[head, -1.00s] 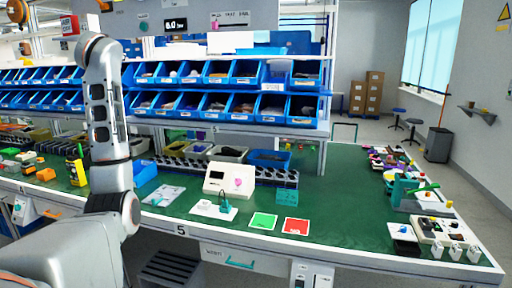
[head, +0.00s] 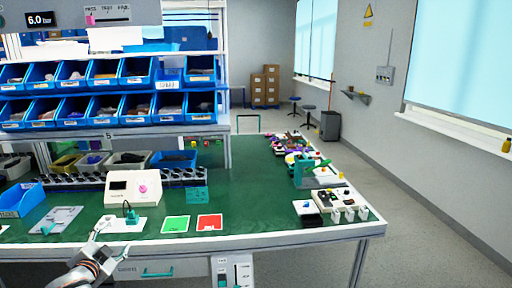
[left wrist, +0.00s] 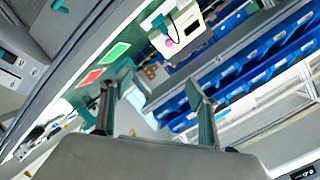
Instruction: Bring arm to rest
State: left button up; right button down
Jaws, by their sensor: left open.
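My left gripper (head: 97,236) shows small at the lower left of the head view, at the table's front edge. In the left wrist view its two teal-tipped fingers (left wrist: 158,82) are spread apart with nothing between them. The cream box with a pink rotary knob (head: 142,188) stands on the green table behind the gripper. It also shows tilted at the top of the left wrist view (left wrist: 177,32). The small teal device on a white plate (head: 130,215) sits in front of the box. My right gripper is in neither view.
The green card (head: 175,224) and red card (head: 210,222) lie on the green-topped table (head: 250,205). Blue bins (head: 134,106) fill the rack behind. A teal fixture (head: 307,171) and small parts stand at the right. Open floor lies beyond the table's right edge.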

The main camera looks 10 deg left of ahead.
pick_arm(q)
jog(key=s+d+f+m+g+h, duration=0.1)
jog(key=s+d+f+h, duration=0.1)
jog(key=s+d+f, duration=0.45)
jog(key=s+d+f+m+g+h, duration=0.15)
jog(key=s+d+f, duration=0.25)
jog(key=s+f, duration=0.5)
jog(key=s+d+f+g+h, duration=0.1)
jog(key=s+d+f+h, duration=0.1)
jog(key=s+d+f, duration=0.4)
jog(key=s+d+f+g+h, duration=0.15)
jog(key=s+d+f, duration=0.3)
jog(key=s, duration=0.45)
jog(key=w+d+r+n+t, duration=0.1)
jog(key=d+n, duration=0.4)
jog(key=d, duration=0.6)
jog(key=shift+w, duration=0.4)
